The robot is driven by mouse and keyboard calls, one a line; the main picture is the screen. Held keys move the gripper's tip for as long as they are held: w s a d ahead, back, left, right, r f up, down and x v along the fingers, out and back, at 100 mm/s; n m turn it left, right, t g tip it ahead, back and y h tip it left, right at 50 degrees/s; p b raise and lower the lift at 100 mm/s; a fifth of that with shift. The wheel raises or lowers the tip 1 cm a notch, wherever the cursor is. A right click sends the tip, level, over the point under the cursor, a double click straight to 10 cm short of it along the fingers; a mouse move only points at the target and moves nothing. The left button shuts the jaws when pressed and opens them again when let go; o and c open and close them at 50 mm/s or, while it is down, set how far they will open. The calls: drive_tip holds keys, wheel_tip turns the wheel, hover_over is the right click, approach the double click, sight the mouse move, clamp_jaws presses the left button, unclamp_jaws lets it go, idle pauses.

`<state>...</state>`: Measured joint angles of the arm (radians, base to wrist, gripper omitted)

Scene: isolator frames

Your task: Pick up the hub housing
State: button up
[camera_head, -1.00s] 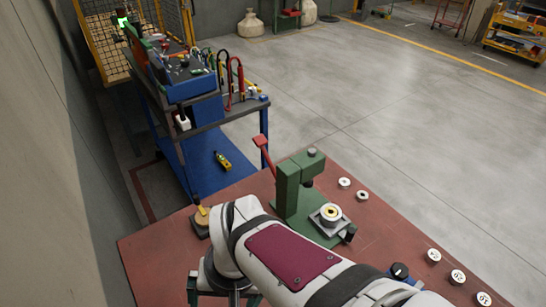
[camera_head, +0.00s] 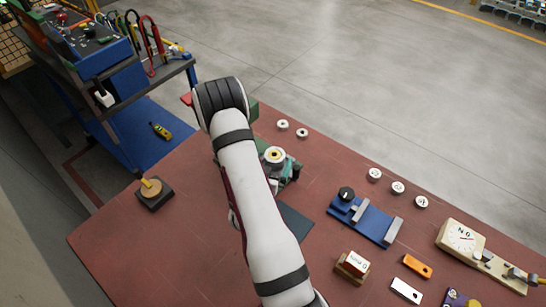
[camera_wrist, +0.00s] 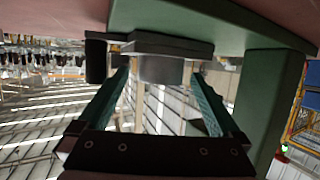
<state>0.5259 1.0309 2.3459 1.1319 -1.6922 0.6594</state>
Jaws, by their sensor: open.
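The part I take to be the hub housing is a pale round piece with a yellow ring around its dark centre (camera_head: 275,155). It sits on the fixture of the green press at the table's far side. In the wrist view, which looks upside down, a grey cylinder (camera_wrist: 161,69) stands on a dark plate and seems to be this piece. My gripper (camera_wrist: 161,78) is open, with its teal fingers apart on either side of the cylinder. Whether they touch it cannot be told.
The green press column (camera_wrist: 268,105) stands close beside my fingers. Small white discs (camera_head: 397,187) lie along the table's far edge. A blue fixture (camera_head: 365,220), a dial gauge (camera_head: 461,238) and small blocks occupy the right. The left of the red table (camera_head: 115,235) is mostly clear.

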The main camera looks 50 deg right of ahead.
sight(272, 161)
drive_tip(key=x, duration=0.3)
drive_tip(key=shift+w, duration=0.1)
clamp_jaws()
